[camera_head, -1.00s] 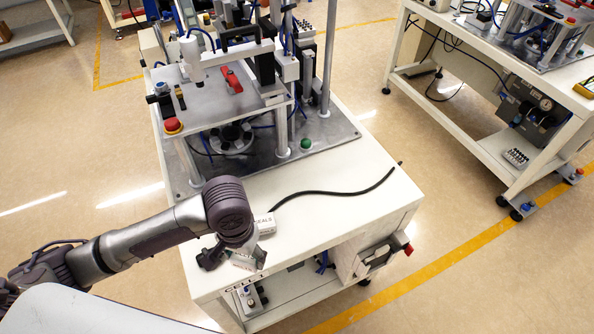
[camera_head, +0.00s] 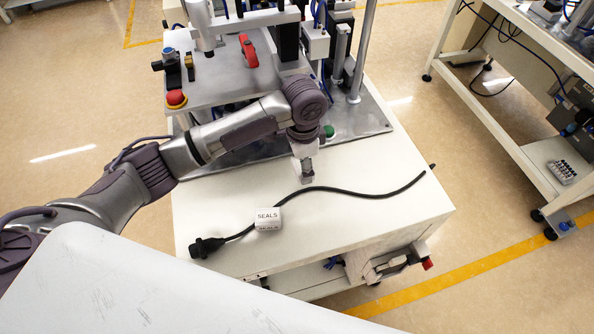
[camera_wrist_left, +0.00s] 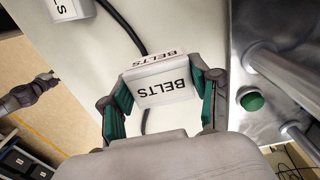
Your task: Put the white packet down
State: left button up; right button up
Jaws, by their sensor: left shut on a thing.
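A white packet marked BELTS (camera_wrist_left: 165,92) is between the two green-padded fingers of my left gripper (camera_wrist_left: 168,78) in the left wrist view. The gripper is shut on it. In the head view my left gripper (camera_head: 305,172) points down over the white tabletop (camera_head: 365,165), behind the black cable. There I cannot tell whether the packet touches the table. A dark jointed thing (camera_wrist_left: 30,93) at the left of the wrist view looks like my right arm's end; its fingers are too small to judge.
A white box marked SEALS (camera_head: 268,220) stands on the table beside the black cable (camera_head: 350,191), with the black plug (camera_head: 205,247) near the front left. The machine's metal plate and green button (camera_head: 328,131) are behind the gripper.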

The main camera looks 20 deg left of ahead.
aim_at(296, 172)
pick_arm(q)
jog(key=shift+w+a+f, duration=0.55)
jog(key=shift+a+f, duration=0.05)
jog(key=shift+a, duration=0.2)
jog(key=shift+w+a+f, duration=0.1)
jog(key=shift+f, duration=0.1)
notch_tip(296, 172, down, 3)
jog(key=shift+f+p, duration=0.2)
jog(key=shift+p, duration=0.1)
jog(key=shift+f, duration=0.2)
pick_arm(e)
jog(key=shift+w+d+r, duration=0.2)
jog(key=shift+d+r, duration=0.15)
jog(key=shift+d, duration=0.05)
pick_arm(q)
jog(key=shift+f, duration=0.15)
jog(key=o, duration=1.2)
jog(key=shift+o, duration=0.2)
